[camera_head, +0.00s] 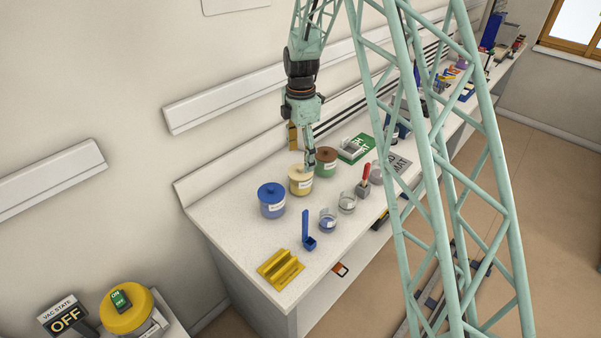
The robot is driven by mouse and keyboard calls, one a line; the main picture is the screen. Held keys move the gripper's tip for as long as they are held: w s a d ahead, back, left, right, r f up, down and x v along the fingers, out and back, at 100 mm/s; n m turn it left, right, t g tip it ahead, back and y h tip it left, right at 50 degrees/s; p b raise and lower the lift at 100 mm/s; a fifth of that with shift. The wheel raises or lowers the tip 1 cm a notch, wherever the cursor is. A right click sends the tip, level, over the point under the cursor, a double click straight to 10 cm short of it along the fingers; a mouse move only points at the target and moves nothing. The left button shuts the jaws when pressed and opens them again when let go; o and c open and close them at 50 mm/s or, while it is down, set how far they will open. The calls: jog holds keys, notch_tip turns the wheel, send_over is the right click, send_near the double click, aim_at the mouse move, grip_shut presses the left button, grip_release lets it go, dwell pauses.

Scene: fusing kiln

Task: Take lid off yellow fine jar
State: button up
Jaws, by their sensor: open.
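At this size I cannot tell whether the fingertips touch the lid.
A blue jar (272,205) stands to the left and a green jar with a brown lid (326,167) close to the right. In front are small glass jars (328,224), a blue scoop (308,240) and a yellow rack (281,268). The wall is close behind.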

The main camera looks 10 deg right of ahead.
aim_at(300, 167)
jog(key=shift+f, duration=0.15)
jog(key=shift+w+f+p, duration=0.1)
jog(key=shift+f+p, duration=0.2)
jog(key=shift+f, duration=2.15)
jog(key=c, duration=0.7)
